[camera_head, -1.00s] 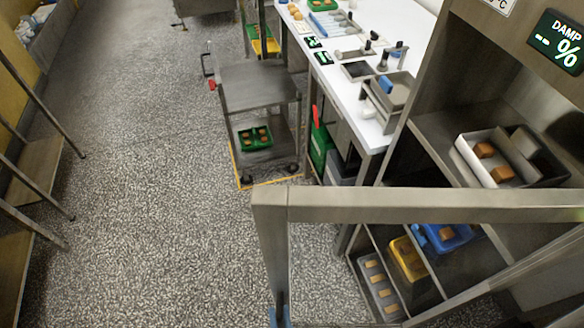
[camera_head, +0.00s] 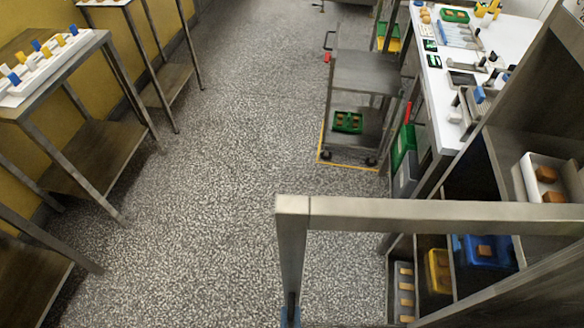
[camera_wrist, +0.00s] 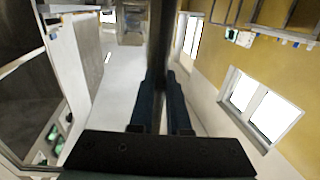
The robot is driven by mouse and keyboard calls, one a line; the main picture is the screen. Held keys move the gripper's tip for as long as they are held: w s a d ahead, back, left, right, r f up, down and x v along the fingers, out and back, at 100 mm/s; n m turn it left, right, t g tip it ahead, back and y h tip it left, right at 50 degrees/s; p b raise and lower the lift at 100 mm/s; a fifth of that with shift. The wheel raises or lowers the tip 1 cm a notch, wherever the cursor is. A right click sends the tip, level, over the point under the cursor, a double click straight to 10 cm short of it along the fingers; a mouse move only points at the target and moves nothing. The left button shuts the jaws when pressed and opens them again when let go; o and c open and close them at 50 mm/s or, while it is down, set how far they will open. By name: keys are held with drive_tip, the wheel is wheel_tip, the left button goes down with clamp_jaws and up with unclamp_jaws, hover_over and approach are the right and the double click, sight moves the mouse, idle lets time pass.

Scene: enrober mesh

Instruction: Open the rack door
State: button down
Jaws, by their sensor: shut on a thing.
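The rack door (camera_head: 440,212) is a steel frame, with its top bar and near upright in front of the rack in the head view. It stands away from the rack front, and shelves show behind it. My gripper shows only as a small blue piece (camera_head: 290,318) at the bottom of the door's free upright. In the wrist view my gripper's dark blue fingers (camera_wrist: 163,85) are shut on a dark upright bar (camera_wrist: 160,40), part of the door. The lower door is out of frame.
The rack (camera_head: 535,125) holds trays of brown blocks, including a blue tray (camera_head: 483,252) and a yellow one (camera_head: 438,270). A steel trolley (camera_head: 370,72) and white worktable (camera_head: 450,95) stand beyond. Side tables (camera_head: 75,75) line the left. The speckled floor between is clear.

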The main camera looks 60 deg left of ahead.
drive_tip(key=shift+d, duration=0.15)
drive_tip(key=shift+f, duration=0.1)
drive_tip(key=c, duration=0.9)
unclamp_jaws()
drive_tip(key=shift+b+v, duration=1.5)
drive_tip(key=shift+v, duration=4.95)
